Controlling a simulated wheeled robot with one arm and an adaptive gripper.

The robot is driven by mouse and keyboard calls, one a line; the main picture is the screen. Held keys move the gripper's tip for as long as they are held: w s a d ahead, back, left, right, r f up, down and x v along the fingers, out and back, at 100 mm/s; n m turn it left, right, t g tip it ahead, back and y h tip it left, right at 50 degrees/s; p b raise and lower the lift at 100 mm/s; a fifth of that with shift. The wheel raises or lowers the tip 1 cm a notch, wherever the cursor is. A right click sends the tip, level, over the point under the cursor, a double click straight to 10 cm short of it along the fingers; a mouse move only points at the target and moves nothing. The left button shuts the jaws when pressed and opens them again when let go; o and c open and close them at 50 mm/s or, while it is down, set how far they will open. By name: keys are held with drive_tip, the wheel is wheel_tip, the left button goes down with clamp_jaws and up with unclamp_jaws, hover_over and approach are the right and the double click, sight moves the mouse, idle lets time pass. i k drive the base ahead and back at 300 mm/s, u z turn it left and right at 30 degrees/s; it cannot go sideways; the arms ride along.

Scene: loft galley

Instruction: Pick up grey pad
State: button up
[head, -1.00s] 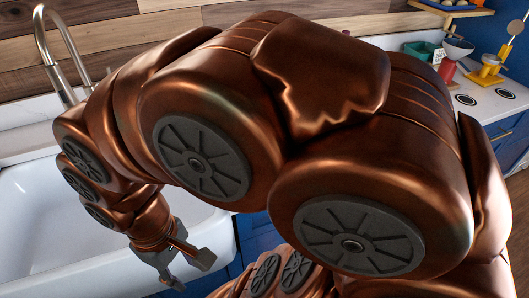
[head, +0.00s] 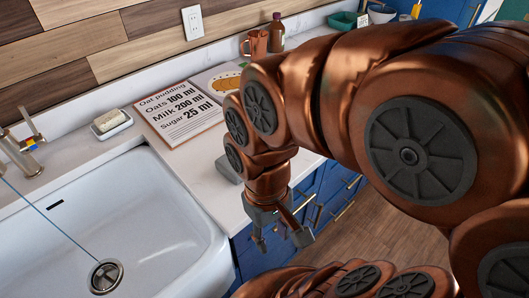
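A flat grey object (head: 228,170), which looks like the grey pad, lies on the white counter to the right of the sink. My arm's wrist hides its right part. My gripper (head: 280,238) points down in front of the counter's front edge, before the blue cabinets. Its two fingers are apart with nothing seen between them. The gripper is apart from the grey object, lower and to the right of it in the picture.
A white sink (head: 150,215) fills the lower left. A soap dish (head: 112,126) with a pale block, a recipe board (head: 180,112) and a copper mug (head: 257,44) stand along the back. The counter (head: 190,165) between sink and board is bare.

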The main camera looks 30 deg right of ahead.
sight(223, 164)
drive_tip(key=z, duration=1.3)
drive_tip(key=k, duration=1.15)
drive_tip(key=u, duration=1.6)
drive_tip(key=i, duration=0.5)
drive_tip(key=u, duration=0.05)
